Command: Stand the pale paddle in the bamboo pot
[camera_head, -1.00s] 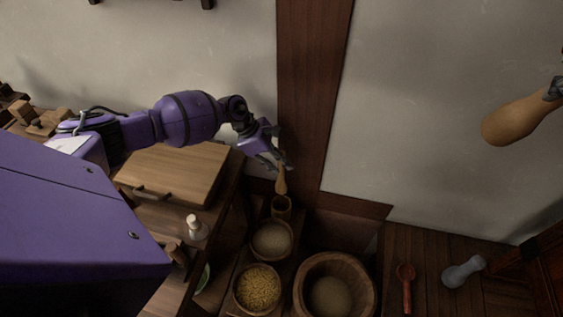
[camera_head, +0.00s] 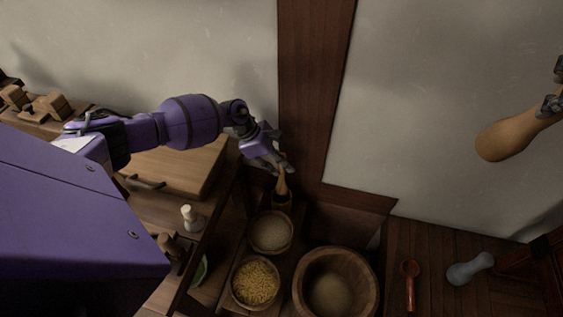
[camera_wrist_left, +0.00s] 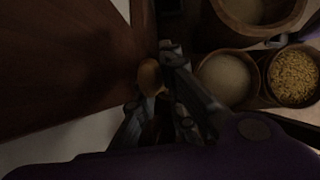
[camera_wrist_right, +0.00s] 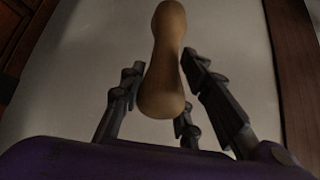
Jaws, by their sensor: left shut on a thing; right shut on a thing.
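The paddle (camera_head: 282,187), a slim tan wooden piece, points down from my left gripper (camera_head: 279,167), which is shut on it. Its lower end overlaps the mouth of the bamboo pot (camera_head: 281,202), a small dark brown cup by the post; how deep it sits I cannot tell. In the left wrist view a rounded tan piece (camera_wrist_left: 150,76) shows at the fingers; the pot is not clear there. My right gripper (camera_head: 551,103), at the right edge, is shut on a thick tan wooden tool (camera_head: 507,138), also seen in the right wrist view (camera_wrist_right: 164,65).
A bowl of pale meal (camera_head: 271,232), a bowl of yellow grain (camera_head: 255,283) and a large wooden bowl (camera_head: 312,268) stand near the pot. A white bottle (camera_head: 191,217) is on the left counter. A red spoon (camera_head: 409,290) and grey pestle-like piece (camera_head: 468,268) lie right.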

